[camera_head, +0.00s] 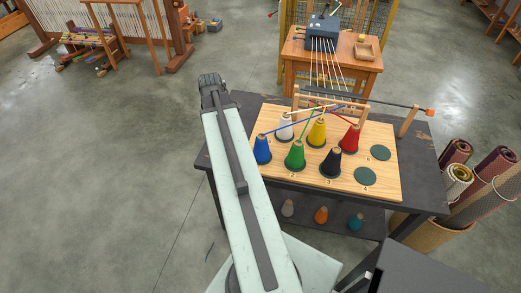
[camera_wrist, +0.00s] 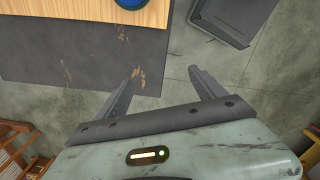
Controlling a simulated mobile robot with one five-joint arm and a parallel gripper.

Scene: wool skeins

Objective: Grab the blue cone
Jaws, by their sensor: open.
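The blue cone (camera_head: 262,150) stands upright at the left edge of a wooden board (camera_head: 385,185) on a dark table (camera_head: 432,190). A blue strand runs from its top toward the rack behind. In the wrist view, a small blue round part (camera_wrist: 130,3) shows at the top edge, on the board; it is cut off by the frame. My gripper (camera_wrist: 165,85) is open and empty, with its fingers apart over the table's edge and the floor.
White (camera_head: 285,128), green (camera_head: 295,155), yellow (camera_head: 317,133), black (camera_head: 331,162) and red (camera_head: 350,139) cones stand close by on the board. Strands cross above them to a wooden rack (camera_head: 296,98). Several spare cones sit on the lower shelf. Rolled rugs (camera_head: 485,185) stand at right.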

